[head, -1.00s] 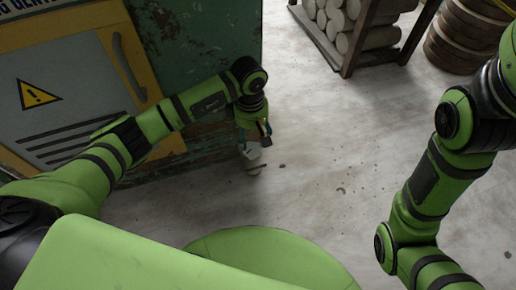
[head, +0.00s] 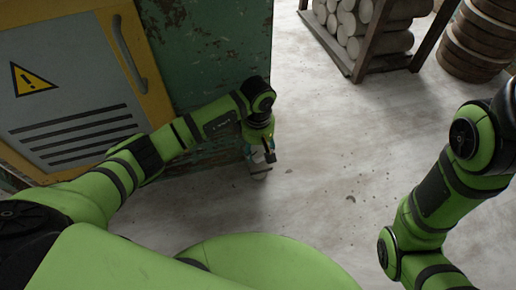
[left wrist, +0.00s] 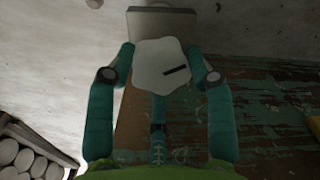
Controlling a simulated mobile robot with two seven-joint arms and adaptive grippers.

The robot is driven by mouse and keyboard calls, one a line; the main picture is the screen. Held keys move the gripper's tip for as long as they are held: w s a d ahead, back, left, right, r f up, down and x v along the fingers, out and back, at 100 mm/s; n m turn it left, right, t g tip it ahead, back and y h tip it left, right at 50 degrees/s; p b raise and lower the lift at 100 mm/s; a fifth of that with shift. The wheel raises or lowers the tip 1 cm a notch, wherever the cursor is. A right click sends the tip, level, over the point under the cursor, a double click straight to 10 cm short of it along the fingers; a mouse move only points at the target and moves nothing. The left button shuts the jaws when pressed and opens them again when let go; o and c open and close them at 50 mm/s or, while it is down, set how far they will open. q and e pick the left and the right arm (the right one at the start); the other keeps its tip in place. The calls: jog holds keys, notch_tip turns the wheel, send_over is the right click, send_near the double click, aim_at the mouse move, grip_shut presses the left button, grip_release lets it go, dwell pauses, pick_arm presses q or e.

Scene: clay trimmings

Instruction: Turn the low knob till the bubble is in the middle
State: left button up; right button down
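My left gripper (head: 263,152) hangs low beside the corner of the green cabinet. In the left wrist view its two teal fingers (left wrist: 161,50) stand on either side of a pale, lobed knob (left wrist: 150,62) with a dark slot-like mark. The fingertips lie close to the knob's edges; I cannot tell whether they touch it. A grey block (left wrist: 163,12) lies just beyond the knob. In the head view a small pale thing (head: 259,175) shows just under the gripper. No bubble can be made out. My right arm is at the right; its gripper is out of view.
The worn green cabinet (head: 205,50) with a yellow-framed grey door (head: 65,75) stands at the left, close to my left arm. A wooden rack of pale cylinders (head: 370,35) and stacked brown discs (head: 475,40) stand at the back right. The middle floor is clear except for small crumbs.

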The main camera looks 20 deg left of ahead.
pick_arm(q)
jog(key=c, duration=0.3)
